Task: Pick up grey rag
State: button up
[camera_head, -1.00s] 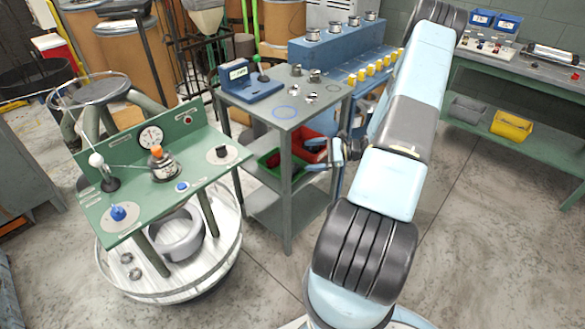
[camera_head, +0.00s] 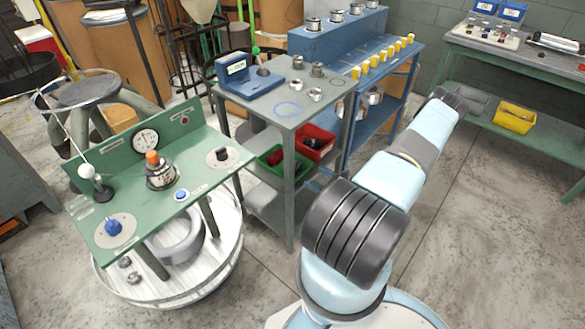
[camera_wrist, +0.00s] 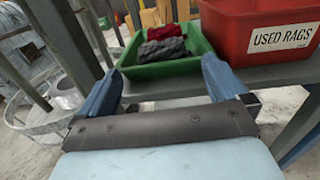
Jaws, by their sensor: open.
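The grey rag (camera_wrist: 165,50) lies crumpled in the green bin (camera_wrist: 170,68) in the wrist view, in front of a dark red rag (camera_wrist: 170,32). My gripper (camera_wrist: 161,74) is open and empty, its two blue fingers pointing toward the bin. The grey rag shows between the fingers, beyond their tips, not held. In the head view the green bin (camera_head: 268,162) stands on the grey stand's middle shelf. The grey rag cannot be made out clearly there.
A red bin (camera_wrist: 262,32) marked USED RAGS stands right of the green bin. The shelf edge (camera_wrist: 175,101) lies in front of the bins. The stand's top (camera_head: 262,98) is above them. A green bench (camera_head: 140,205) stands to the left.

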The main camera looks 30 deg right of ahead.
aim_at(296, 166)
jog(key=x, duration=0.6)
jog(key=shift+w, duration=0.3)
jog(key=shift+x, duration=2.75)
jog(key=shift+a+r, duration=0.1)
jog(key=shift+r, duration=0.05)
jog(key=shift+c, duration=0.4)
jog(key=c, duration=0.7)
